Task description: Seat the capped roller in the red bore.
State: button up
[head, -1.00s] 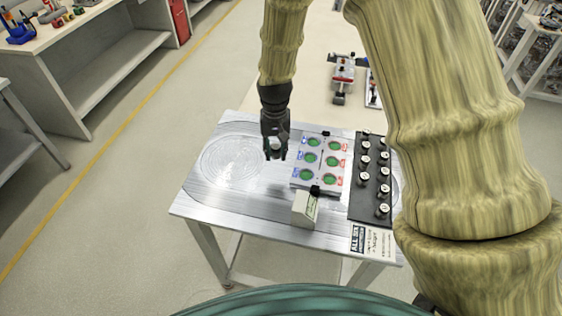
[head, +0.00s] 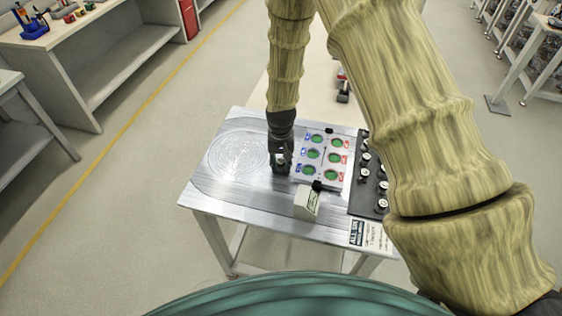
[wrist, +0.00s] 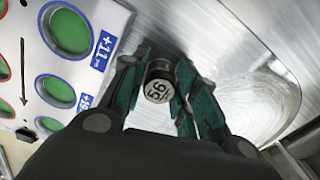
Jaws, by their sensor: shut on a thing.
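My gripper (head: 280,170) is shut on a capped roller (wrist: 158,88), which has a pale numbered end and a dark body and sits between the green fingers (wrist: 160,75) in the wrist view. In the head view the fingers mostly hide the roller. The gripper is over the metal table, just left of the white bore plate (head: 323,166). I cannot tell whether the roller touches the table. The plate has green-floored bores: a blue-marked column on the left and a red-marked column (head: 335,159) on the right. In the wrist view a blue-ringed bore (wrist: 68,31) is nearest, beside a "+11" label.
A black rack (head: 367,190) with several capped rollers stands right of the plate, partly behind my arm. A small pale box (head: 307,203) stands at the plate's front edge. A sign (head: 357,233) lies at the table's front. The left tabletop (head: 235,155) is clear.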

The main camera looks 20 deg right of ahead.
jog(key=shift+s+r, duration=0.15)
jog(key=shift+s, duration=0.05)
jog(key=shift+w+f, duration=0.1)
jog(key=shift+f, duration=0.15)
jog(key=o, duration=1.1)
jog(key=shift+r, duration=0.1)
jog(key=shift+r, duration=0.2)
